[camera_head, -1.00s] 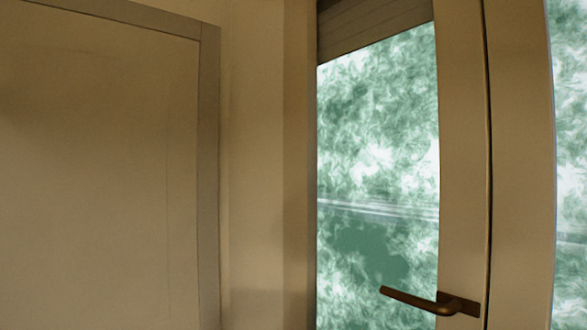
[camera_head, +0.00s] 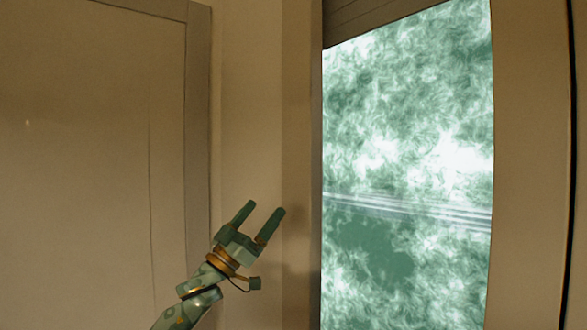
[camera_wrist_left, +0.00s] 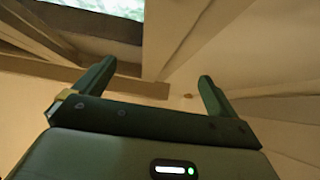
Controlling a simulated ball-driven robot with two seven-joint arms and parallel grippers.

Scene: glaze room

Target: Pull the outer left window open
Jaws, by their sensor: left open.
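The window (camera_head: 532,180) fills the right side of the head view, a beige frame around a green-and-white patterned pane (camera_head: 410,140). Its handle is not in the head view now. My left gripper (camera_head: 262,212) is raised in front of the wall, left of the pane, with its two fingers apart and nothing between them. The left wrist view shows the same open fingers (camera_wrist_left: 152,82) pointing up toward beige frame parts, with a piece of the pane (camera_wrist_left: 105,7) at the top. My right gripper is not in view.
A large framed panel (camera_head: 95,150) covers the left of the head view. A narrow strip of beige wall and a frame post (camera_head: 300,120) stand between it and the pane. A dark slatted part (camera_head: 375,15) crosses above the pane.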

